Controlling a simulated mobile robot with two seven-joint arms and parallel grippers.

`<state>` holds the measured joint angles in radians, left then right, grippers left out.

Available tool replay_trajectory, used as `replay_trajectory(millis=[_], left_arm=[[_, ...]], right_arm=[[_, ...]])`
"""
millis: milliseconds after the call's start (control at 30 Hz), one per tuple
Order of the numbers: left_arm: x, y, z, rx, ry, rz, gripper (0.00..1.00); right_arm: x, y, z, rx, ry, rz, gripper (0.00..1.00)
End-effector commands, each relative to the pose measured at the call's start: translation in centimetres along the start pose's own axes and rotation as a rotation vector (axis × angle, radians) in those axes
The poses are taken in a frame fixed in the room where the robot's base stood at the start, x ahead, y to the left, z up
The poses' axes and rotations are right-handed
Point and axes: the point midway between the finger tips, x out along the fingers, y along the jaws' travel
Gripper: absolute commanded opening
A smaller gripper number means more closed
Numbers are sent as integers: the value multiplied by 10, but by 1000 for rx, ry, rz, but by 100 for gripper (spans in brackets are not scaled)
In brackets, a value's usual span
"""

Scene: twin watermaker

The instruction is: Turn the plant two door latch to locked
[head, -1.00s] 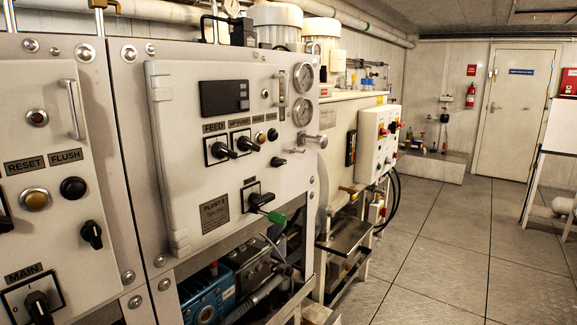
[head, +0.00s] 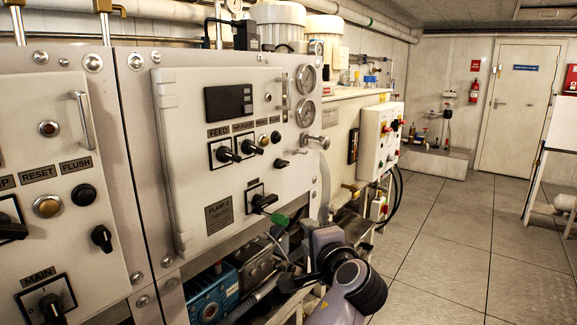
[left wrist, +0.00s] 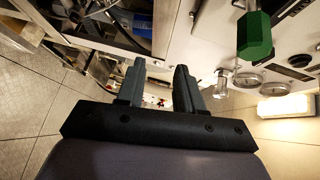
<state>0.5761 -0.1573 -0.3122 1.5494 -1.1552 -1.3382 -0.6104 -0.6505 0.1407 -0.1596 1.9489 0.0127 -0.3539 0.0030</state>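The plant two panel door (head: 190,130) is the off-white door with the PLANT 2 label. A small black latch-like knob (head: 281,163) sits near its right edge, its handle roughly level; I cannot read any lock marking. My left gripper (head: 292,282) is low in front of the frame, below the green-tipped handle (head: 275,217), apart from the door. In the left wrist view, my left gripper (left wrist: 161,68) has its two dark fingers apart with nothing between them. The green handle (left wrist: 255,35) shows right of them. My right gripper is not in view.
A silver valve handle (head: 313,140) and two gauges (head: 306,95) are right of the door. Black selector knobs (head: 227,153) sit on the door. A blue pump (head: 212,293) lies below. The tiled floor (head: 445,240) at right is clear.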

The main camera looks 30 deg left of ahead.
Motion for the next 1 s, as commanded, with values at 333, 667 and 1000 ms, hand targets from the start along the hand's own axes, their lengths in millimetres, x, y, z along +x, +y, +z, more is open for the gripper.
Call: replay_trajectory(millis=[333,667,1000], left_arm=[[-32,-119,6,20,-222,-165,36],[1,-134,17,22,-241,-174,36],[33,-137,24,18,-236,-172,36]], right_arm=[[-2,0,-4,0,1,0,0],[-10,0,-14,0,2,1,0],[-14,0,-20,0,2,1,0]])
